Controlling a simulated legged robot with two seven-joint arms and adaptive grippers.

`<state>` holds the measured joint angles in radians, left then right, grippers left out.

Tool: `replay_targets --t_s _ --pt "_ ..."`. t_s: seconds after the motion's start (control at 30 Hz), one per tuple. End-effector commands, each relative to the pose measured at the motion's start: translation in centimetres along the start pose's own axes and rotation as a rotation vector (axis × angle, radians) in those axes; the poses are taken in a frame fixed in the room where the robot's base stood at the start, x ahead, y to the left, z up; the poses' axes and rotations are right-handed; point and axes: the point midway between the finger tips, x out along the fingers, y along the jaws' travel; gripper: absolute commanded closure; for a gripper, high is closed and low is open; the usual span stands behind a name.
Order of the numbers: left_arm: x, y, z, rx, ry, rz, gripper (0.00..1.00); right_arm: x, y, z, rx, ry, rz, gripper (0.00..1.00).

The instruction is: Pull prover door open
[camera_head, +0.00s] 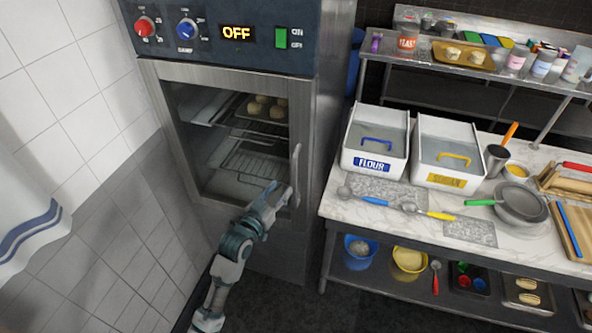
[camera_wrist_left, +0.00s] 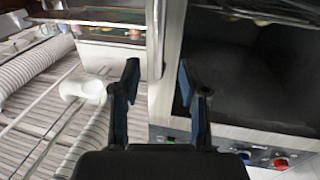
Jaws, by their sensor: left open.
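The prover (camera_head: 312,100) is a tall steel cabinet on the left. Its door (camera_head: 190,140) has a large window in a steel frame and looks shut. A pale upright handle (camera_head: 295,170) is on the door's right side. My left gripper (camera_head: 279,190) is at the lower part of the handle; the head view does not show whether they touch. In the left wrist view, my left gripper (camera_wrist_left: 158,80) is open, with its two dark fingers apart. The handle (camera_wrist_left: 156,40) shows there as a pale bar in line with the gap between the fingertips. My right gripper is out of view.
Dough pieces (camera_head: 265,108) sit on a rack behind the window. A marble-topped table (camera_head: 335,205) with flour bin (camera_head: 362,163) and second bin (camera_head: 436,180) stands close on the right. A tiled wall (camera_head: 70,110) is on the left. Dark floor (camera_head: 260,300) lies in front.

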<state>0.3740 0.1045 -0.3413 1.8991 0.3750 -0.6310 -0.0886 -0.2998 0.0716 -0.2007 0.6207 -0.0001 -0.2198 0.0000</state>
Motion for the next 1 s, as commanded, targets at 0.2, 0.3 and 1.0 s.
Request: replay_targets --t_s 0.2,0.3,1.0 --pt "5.2 0.1 -0.1 0.001 0.000 0.001 0.57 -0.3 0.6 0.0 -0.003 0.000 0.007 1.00" --pt "7.0 0.1 -0.1 0.000 0.000 0.001 0.57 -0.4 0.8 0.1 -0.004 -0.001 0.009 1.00" --pt "9.5 0.1 0.0 0.001 0.000 0.000 0.92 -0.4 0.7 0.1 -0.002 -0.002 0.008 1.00"
